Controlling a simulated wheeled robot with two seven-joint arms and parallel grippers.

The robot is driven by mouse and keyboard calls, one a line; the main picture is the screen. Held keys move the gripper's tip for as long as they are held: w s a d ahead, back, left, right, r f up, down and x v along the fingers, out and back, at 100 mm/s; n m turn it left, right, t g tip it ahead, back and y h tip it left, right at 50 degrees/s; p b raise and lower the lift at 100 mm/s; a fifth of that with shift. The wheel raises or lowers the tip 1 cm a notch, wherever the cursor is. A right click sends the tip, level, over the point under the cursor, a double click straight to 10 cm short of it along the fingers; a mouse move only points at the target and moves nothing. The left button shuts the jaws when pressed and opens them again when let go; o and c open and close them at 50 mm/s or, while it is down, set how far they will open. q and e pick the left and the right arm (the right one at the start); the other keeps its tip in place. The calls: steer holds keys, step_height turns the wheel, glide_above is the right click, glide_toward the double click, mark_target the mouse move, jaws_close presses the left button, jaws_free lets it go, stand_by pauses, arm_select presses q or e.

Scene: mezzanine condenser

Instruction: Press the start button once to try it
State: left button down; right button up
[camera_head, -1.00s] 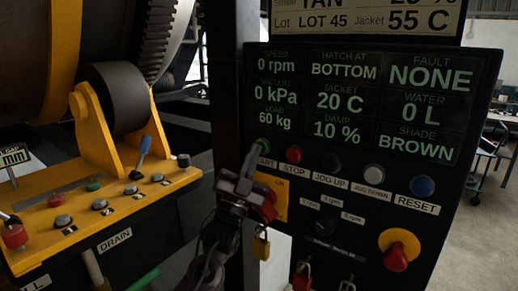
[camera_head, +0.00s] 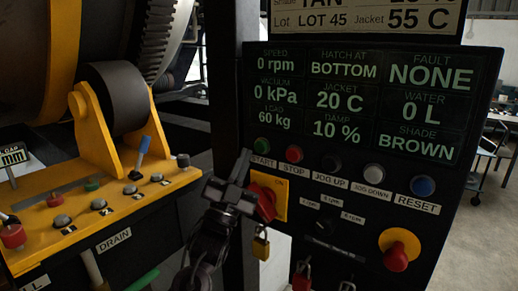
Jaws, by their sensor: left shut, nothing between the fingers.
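The green start button (camera_head: 263,146) is at the left end of the button row on the black control panel (camera_head: 460,215), above its START label. My left gripper (camera_head: 243,160) is shut and empty, its tip just left of the button with a small gap showing. The button is now fully in view. The display (camera_head: 375,105) reads 0 rpm, 0 kPa, 60 kg, hatch at BOTTOM and fault NONE. My right gripper is not in view.
Near my left gripper are a red switch on a yellow plate (camera_head: 281,205) and a padlock (camera_head: 261,244). A red STOP button (camera_head: 294,154) sits right of start. A red emergency knob (camera_head: 396,256) is lower right. A yellow console (camera_head: 130,205) with levers stands left.

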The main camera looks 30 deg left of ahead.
arm_select(q)
steer(key=s, duration=0.3)
steer(key=shift+s+a, duration=0.1)
steer(key=shift+s, duration=0.05)
stand_by(0.8)
